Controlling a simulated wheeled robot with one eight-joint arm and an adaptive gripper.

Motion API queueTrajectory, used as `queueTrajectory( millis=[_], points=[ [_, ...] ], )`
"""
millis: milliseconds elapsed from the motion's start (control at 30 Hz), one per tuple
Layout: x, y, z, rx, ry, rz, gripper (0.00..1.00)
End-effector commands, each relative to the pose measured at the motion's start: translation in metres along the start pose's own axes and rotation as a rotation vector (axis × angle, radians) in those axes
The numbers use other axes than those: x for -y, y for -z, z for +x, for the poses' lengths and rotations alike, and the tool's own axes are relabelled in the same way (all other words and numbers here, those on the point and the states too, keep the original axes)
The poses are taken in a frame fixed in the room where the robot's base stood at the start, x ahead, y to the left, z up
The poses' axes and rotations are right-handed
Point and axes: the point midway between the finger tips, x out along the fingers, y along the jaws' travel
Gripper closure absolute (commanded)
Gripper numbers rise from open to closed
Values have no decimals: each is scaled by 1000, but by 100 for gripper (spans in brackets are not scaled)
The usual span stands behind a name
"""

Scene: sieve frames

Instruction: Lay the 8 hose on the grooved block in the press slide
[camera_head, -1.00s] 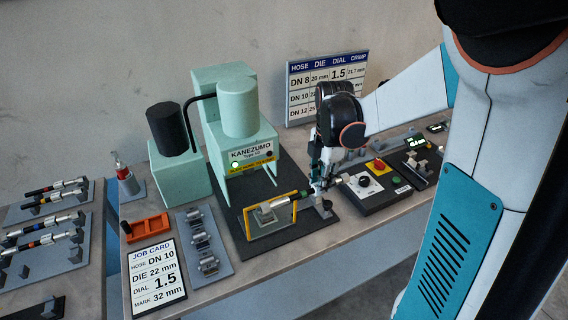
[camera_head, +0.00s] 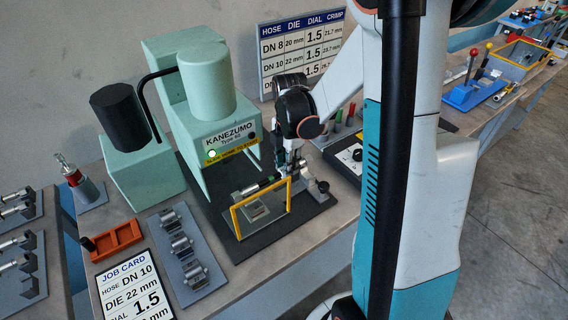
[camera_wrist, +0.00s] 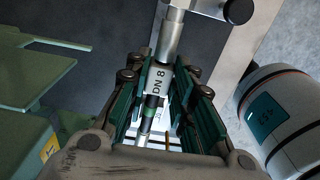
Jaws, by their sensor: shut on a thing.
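My gripper (camera_wrist: 160,100) is shut on the hose (camera_wrist: 158,82), whose white label reads DN 8. The hose has a silver metal end, and a green band shows between my fingers. In the head view the hose (camera_head: 247,189) lies about level at the top of the yellow-framed guard in front of the green press (camera_head: 215,110). My gripper (camera_head: 280,180) is at its right end. A grey block (camera_head: 256,211) shows through the guard, below the hose. I cannot tell whether the hose touches it, and its groove cannot be made out.
The yellow guard frame (camera_head: 238,226) stands close around the block. A small grey post (camera_head: 318,190) stands just right of my gripper. A control box (camera_head: 345,150) is further right. A grey rack (camera_head: 187,262), an orange tray (camera_head: 116,241) and the job card (camera_head: 137,290) lie left.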

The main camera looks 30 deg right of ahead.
Motion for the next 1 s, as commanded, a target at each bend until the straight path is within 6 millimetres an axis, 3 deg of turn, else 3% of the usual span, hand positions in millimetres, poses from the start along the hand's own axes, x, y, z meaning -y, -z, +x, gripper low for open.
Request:
queueTrajectory(
  millis=[467,1000],
  points=[
    [0,-2,1,-5,1,1,100],
    [0,-2,42,-5,1,0,100]
  ],
)
